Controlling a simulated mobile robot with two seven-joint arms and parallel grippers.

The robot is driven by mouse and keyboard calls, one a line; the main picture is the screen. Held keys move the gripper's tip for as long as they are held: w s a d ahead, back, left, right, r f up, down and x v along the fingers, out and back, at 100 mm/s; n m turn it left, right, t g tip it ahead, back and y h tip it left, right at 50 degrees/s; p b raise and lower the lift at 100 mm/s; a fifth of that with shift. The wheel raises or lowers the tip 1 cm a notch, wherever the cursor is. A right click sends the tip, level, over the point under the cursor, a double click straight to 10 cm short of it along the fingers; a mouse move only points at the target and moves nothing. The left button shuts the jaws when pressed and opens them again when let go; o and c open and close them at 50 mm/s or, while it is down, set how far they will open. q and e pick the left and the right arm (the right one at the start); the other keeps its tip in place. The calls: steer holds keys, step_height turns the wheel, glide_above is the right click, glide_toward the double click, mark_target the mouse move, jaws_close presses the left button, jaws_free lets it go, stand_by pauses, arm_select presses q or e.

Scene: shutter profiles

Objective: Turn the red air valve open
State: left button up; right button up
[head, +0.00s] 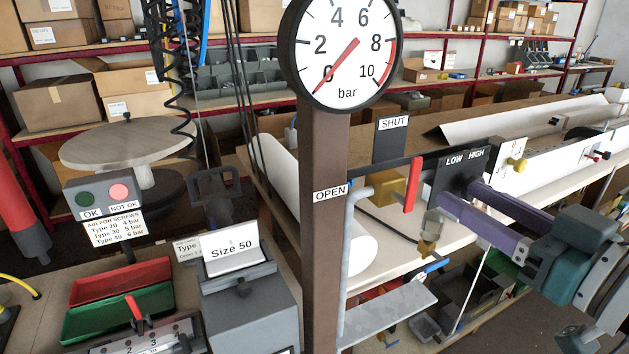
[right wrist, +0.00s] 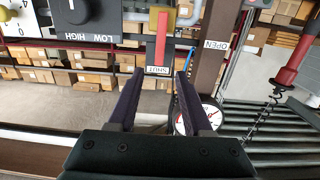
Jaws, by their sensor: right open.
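The red air valve handle (head: 413,185) stands about upright beside its brass body (head: 388,186), right of the brown post (head: 323,240). The SHUT label (head: 393,123) is above it and the OPEN label (head: 331,193) is on the post to its left. My right gripper (head: 457,196) is open and empty, to the right of the handle in the head view. In the right wrist view the red handle (right wrist: 161,38) shows beyond and between the open fingertips (right wrist: 159,74), seemingly without contact. The gauge (head: 343,50) needle points near 0. My left gripper is not in view.
A black LOW/HIGH selector plate (head: 462,172) is close behind my right fingers. A grey pipe (head: 349,260) and small shelf (head: 390,311) are below the valve. The Size 50 unit (head: 240,262) and red and green trays (head: 119,282) stand left of the post.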

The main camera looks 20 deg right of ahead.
mark_target(418, 165)
arm_select(q)
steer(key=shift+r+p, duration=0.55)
steer(key=shift+p, duration=0.25)
arm_select(e)
steer(key=w, duration=1)
steer(key=shift+a+r, duration=0.1)
steer(key=shift+a, duration=0.2)
jaws_close()
stand_by(0.3)
